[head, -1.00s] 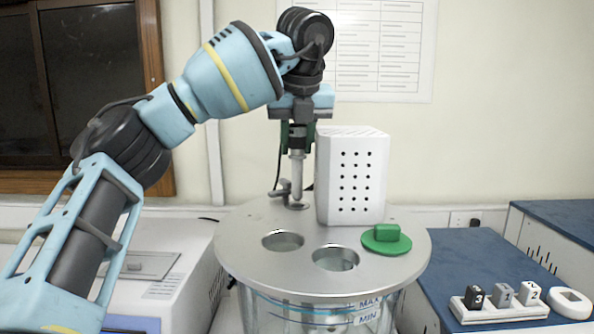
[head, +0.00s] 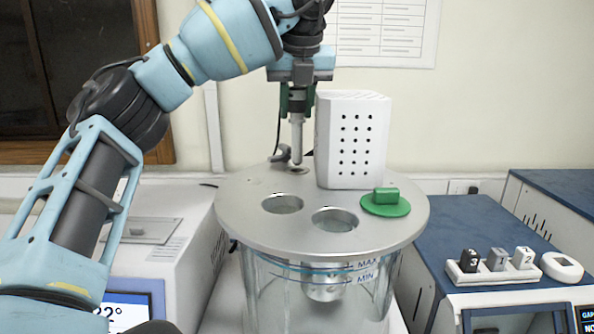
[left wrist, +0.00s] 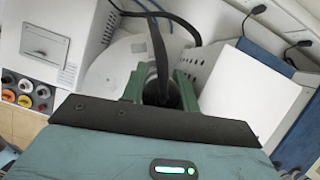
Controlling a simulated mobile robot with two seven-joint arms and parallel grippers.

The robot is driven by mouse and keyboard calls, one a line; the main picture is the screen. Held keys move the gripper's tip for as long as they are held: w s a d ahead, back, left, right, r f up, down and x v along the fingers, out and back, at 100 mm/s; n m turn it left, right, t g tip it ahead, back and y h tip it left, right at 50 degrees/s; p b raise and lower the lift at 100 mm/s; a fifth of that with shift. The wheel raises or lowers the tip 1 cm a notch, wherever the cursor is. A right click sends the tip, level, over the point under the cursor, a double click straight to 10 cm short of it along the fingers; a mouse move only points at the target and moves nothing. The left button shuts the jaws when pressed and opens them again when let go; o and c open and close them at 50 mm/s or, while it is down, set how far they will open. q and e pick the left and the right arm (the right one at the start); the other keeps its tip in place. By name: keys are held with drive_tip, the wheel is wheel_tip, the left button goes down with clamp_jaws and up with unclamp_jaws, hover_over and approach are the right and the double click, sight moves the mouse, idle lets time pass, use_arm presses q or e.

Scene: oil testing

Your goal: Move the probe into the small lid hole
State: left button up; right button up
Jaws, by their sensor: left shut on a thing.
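My left gripper (head: 298,98) is shut on the grey, upright probe (head: 297,132) above the back of the round metal lid (head: 238,205). The small lid hole (head: 299,171) is at the probe's lower tip; I cannot tell whether the tip is just above it or inside its rim. In the left wrist view the green fingers (left wrist: 160,88) grip the dark top of the probe, with a black cable rising from it. The fingers and cable hide the hole there. My right gripper is not in view.
A white perforated box (head: 352,140) stands close right of the probe. A small grey clamp-like part (head: 281,153) is close left. Two large holes (head: 283,204) and a green plug (head: 386,203) are nearer the front. A clear vessel (head: 268,290) is beneath the lid.

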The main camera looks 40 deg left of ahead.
use_arm(q)
drive_tip(key=shift+f, duration=0.1)
idle(0.4)
drive_tip(key=shift+f, duration=0.9)
drive_tip(key=shift+r, duration=2)
